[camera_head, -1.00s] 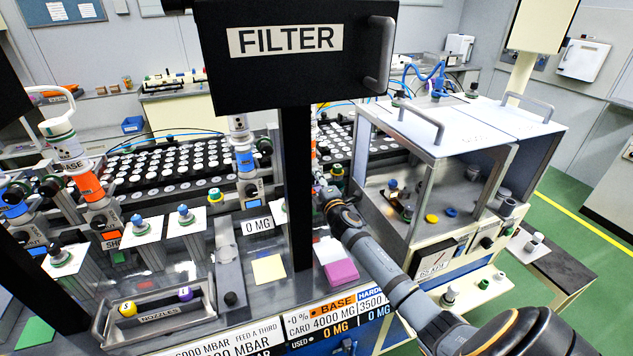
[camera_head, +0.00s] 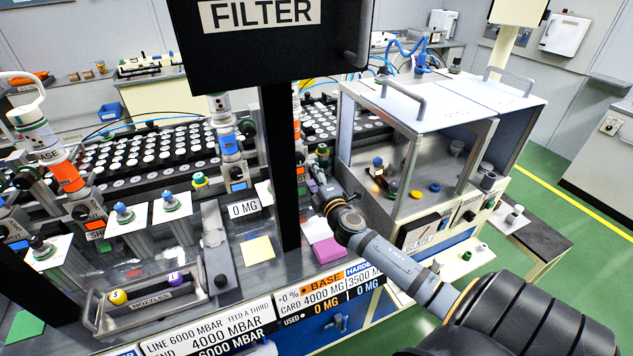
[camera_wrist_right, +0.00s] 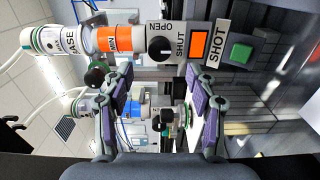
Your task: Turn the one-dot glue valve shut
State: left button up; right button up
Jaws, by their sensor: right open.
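In the right wrist view a black valve knob (camera_wrist_right: 160,47) sits between the words OPEN and SHUT, beside an orange square and a SHOT label. An orange-banded BASE barrel (camera_wrist_right: 110,39) joins it from the left. No dot marks are readable, so I cannot tell which valve has one dot. My right gripper (camera_wrist_right: 157,90) is open and empty, with its two purple-padded fingers apart and below the knob in the picture. In the head view the right gripper (camera_head: 321,192) is beside the black post, its fingertips hard to make out. My left gripper is out of view.
A blue-banded barrel (camera_wrist_right: 137,109) with a black knob shows between the fingers. The FILTER sign (camera_head: 265,20) and its black post (camera_head: 280,170) stand close left of my right arm. A glass-sided cabinet (camera_head: 440,150) stands to its right. A green button (camera_wrist_right: 241,53) sits near SHOT.

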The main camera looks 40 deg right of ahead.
jog(key=shift+v, duration=1.65)
